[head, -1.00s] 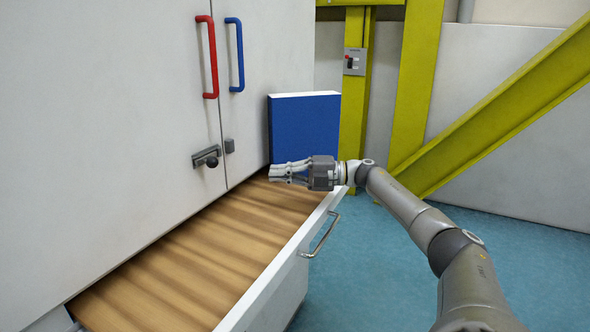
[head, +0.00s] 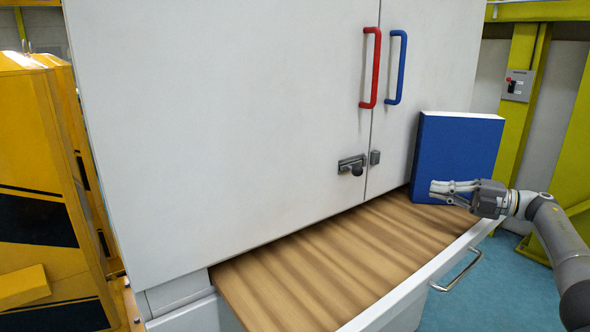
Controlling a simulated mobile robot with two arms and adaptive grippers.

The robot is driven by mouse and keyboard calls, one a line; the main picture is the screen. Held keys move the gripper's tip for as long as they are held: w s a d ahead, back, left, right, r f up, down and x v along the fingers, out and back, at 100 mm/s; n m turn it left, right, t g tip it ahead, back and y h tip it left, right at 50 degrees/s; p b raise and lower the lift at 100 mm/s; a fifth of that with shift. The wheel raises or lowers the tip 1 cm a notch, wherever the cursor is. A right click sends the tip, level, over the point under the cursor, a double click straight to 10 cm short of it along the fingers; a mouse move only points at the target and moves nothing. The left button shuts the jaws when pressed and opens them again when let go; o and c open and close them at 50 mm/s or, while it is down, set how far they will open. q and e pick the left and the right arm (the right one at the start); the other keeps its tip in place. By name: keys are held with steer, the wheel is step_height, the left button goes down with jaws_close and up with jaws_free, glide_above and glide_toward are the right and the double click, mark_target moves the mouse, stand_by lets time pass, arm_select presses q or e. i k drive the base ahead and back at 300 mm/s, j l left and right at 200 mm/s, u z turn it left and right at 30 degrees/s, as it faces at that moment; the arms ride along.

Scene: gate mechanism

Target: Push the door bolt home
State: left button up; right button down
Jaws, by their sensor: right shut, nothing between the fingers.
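The door bolt (head: 351,164) is a dark grey slide bolt with a round black knob, mounted on the left door (head: 240,120) of a white cabinet. Its small grey catch (head: 375,157) sits on the right door, across the seam. A gap shows between the bolt and the catch. My left gripper is not in view.
A red handle (head: 371,68) and a blue handle (head: 396,68) stick out above the bolt. A blue panel (head: 455,150) stands at the right. Yellow machinery (head: 40,180) is at the left.

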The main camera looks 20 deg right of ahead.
mark_target(356, 170)
steer(key=k+l, duration=0.35)
steer(key=l, duration=0.15)
steer(key=k+l, duration=0.4)
steer(key=l, duration=0.1)
